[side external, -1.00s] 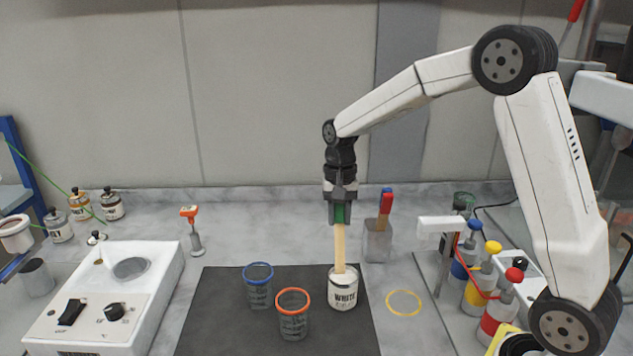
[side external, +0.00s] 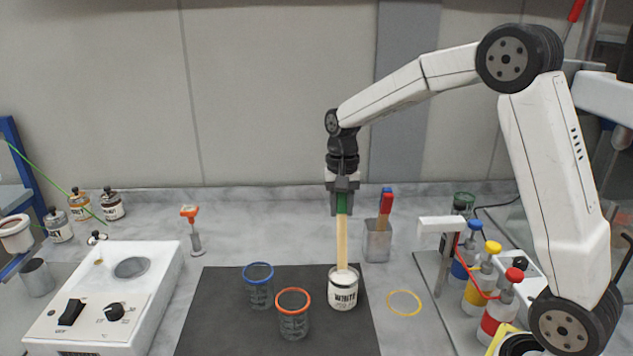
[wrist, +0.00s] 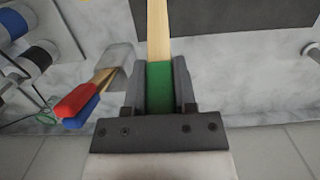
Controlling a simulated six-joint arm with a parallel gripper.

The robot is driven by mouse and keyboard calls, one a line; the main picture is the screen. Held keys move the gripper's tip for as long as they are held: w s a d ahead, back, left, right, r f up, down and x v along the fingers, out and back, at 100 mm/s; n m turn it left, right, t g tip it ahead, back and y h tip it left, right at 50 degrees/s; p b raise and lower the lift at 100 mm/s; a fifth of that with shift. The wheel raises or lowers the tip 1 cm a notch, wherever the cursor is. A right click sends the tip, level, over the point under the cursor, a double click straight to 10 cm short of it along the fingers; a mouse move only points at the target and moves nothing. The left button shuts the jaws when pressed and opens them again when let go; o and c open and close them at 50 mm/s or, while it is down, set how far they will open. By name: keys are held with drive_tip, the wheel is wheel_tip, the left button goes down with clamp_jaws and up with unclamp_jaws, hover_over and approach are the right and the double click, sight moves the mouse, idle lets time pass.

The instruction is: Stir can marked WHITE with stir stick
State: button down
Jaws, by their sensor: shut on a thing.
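The can marked WHITE (side external: 343,294) stands upright on the dark mat (side external: 220,322), near its right edge. My gripper (side external: 341,206) is above the can and shut on the green-ended handle of the wooden stir stick (side external: 342,243). The stick hangs nearly upright, with its lower end inside the can's mouth; the tip is hidden there. In the wrist view the green handle of the stick (wrist: 160,88) lies between the fingers of my gripper (wrist: 160,80). The can is not in the wrist view.
A holder (side external: 377,245) with red- and blue-handled sticks stands just right and behind. Cups with a blue rim (side external: 259,290) and an orange rim (side external: 293,316) stand left of the can. A yellow ring (side external: 404,303) lies right. Pump bottles (side external: 479,288) stand farther right.

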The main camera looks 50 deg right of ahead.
wheel_tip(320, 180, up, 7)
drive_tip(key=w+d, duration=0.2)
drive_tip(key=shift+d, duration=0.15)
idle(0.8)
drive_tip(key=shift+w+r, duration=0.1)
idle(0.6)
